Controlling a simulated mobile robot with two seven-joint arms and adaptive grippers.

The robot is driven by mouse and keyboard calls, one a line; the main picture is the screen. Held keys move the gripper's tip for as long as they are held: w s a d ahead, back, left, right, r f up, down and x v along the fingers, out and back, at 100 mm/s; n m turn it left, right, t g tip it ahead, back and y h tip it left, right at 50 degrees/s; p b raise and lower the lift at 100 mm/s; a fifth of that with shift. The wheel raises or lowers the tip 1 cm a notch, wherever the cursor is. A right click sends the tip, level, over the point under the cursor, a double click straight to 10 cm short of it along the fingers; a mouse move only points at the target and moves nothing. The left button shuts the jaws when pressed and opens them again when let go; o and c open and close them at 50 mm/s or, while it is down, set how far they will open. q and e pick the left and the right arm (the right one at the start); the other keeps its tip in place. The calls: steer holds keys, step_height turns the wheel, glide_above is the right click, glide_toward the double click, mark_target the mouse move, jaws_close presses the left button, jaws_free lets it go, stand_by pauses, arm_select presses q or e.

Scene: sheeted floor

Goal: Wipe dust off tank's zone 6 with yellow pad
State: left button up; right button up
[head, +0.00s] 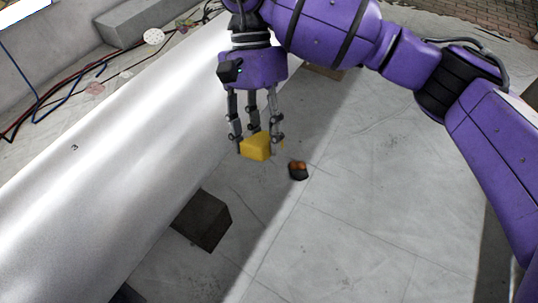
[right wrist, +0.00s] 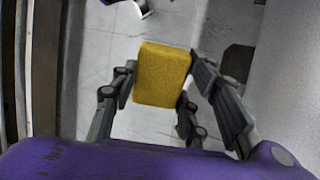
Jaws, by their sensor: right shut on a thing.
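My right gripper (head: 255,140) is shut on the yellow pad (head: 256,147) and holds it over the floor, just right of the tank. In the right wrist view the pad (right wrist: 162,75) sits between the fingers of the gripper (right wrist: 160,88). The tank (head: 120,130) is a long, shiny white-grey cylinder running diagonally across the left of the head view. A small "3" is marked on its side. I cannot make out a zone 6 mark or any dust on it. The pad appears apart from the tank. My left gripper does not show.
A dark block (head: 202,220) stands against the tank's lower side. A small black and orange-brown object (head: 298,170) lies on the floor near the pad. Red, blue and black cables (head: 60,97) run behind the tank beside a grey concrete block (head: 147,18). The floor at right is mostly clear.

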steer(key=w+a+f+m+t+y+b, duration=0.4)
steer(key=w+f+m+y, duration=0.4)
steer(key=m+y, duration=0.7)
steer(key=w+d+f+m+t+y+b, duration=0.1)
steer(key=w+d+f+m+t+b, duration=0.15)
steer(key=f+m+t, duration=0.55)
steer(key=w+d+f+m+t+b, duration=0.25)
steer(key=d+f+t, duration=0.2)
steer(key=f, duration=0.55)
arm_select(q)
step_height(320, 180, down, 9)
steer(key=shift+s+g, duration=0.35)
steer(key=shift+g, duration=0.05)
arm_select(e)
steer(key=x, duration=0.6)
steer(key=shift+w+t, duration=0.2)
steer(key=shift+t, duration=0.25)
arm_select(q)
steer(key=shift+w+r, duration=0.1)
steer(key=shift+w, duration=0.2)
arm_select(e)
steer(key=shift+m, duration=0.25)
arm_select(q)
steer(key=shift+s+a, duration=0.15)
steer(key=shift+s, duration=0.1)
arm_select(e)
steer(key=shift+w+a+r, duration=0.1)
steer(key=shift+w+a, duration=0.05)
steer(key=shift+a, duration=0.1)
